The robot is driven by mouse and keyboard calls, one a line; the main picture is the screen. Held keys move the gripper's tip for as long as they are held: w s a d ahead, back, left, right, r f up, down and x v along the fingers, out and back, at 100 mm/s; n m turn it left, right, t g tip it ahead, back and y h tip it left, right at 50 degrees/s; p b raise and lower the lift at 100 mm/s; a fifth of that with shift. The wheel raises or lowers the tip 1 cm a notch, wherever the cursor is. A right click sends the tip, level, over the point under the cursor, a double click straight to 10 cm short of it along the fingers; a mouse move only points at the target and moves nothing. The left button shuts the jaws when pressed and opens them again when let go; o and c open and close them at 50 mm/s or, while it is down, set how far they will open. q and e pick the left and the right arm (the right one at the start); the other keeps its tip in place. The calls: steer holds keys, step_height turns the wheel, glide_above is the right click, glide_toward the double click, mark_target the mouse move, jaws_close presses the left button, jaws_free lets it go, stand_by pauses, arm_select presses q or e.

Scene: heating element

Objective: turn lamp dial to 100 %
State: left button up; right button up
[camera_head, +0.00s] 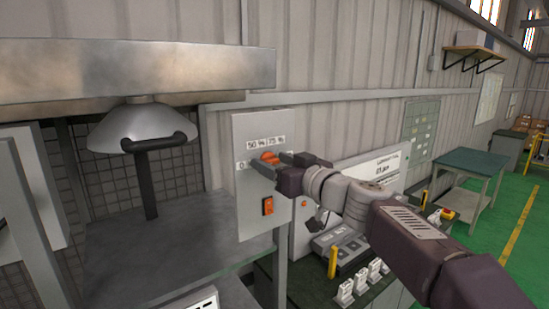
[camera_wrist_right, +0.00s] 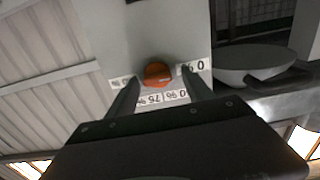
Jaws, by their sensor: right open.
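The lamp dial is an orange knob (camera_head: 268,156) on a grey control panel (camera_head: 249,207), ringed by white labels; "50 %" and "75 %" can be read above it. My right gripper (camera_head: 269,163) is open at the dial, with its fingers pointing at the panel. In the right wrist view the orange dial (camera_wrist_right: 158,74) lies between the two dark fingertips, with a gap visible on each side. The exact dial setting cannot be told. A metal lamp shade (camera_head: 143,126) hangs left of the panel. My left gripper is not in view.
An orange switch (camera_head: 267,206) sits on the panel below the dial. A grey worktop (camera_head: 170,250) lies under the lamp, with a black post (camera_head: 146,185) in front of the shade. A machine with white parts (camera_head: 345,250) stands right of the panel, under my right arm.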

steer(key=shift+d, duration=0.25)
jaws_close()
steer(key=shift+f, duration=0.1)
